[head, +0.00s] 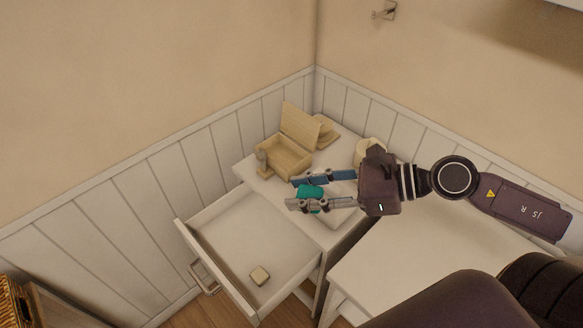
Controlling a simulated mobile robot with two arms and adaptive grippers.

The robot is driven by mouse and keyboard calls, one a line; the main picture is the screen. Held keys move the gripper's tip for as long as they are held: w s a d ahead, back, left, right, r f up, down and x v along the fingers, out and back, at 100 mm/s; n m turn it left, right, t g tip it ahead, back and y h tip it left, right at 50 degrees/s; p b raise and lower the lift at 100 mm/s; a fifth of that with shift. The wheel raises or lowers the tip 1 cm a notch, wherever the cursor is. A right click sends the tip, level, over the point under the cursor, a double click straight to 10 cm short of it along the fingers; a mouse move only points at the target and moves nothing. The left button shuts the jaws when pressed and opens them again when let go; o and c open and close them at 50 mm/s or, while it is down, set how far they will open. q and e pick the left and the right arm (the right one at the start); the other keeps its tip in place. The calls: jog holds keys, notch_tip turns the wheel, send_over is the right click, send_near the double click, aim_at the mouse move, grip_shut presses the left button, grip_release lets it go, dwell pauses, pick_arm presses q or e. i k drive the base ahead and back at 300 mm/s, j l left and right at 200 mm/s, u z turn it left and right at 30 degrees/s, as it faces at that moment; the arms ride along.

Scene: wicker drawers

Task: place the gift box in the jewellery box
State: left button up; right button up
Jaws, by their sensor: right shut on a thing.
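The jewellery box (287,160) is a light wooden box on top of the drawer unit in the corner. Its lid (300,129) stands open and part of its inside shows. My right gripper (293,193) comes in from the right, just in front of the jewellery box and to its right in the picture. It is shut on a teal thing, which appears to be the gift box (310,192). The fingers hide parts of it. It is outside the jewellery box. My left gripper is not in view.
Small wooden items (327,131) stand behind the jewellery box, and a pale round item (370,150) stands to the right. A white table (420,255) is at the front right.

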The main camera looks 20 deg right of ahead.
aim_at(283, 159)
jog(key=i+j, duration=0.15)
jog(key=i, duration=0.2)
jog(key=i+j+z, duration=0.1)
jog(key=i, duration=0.25)
jog(key=i+j, duration=0.2)
jog(key=i, duration=0.2)
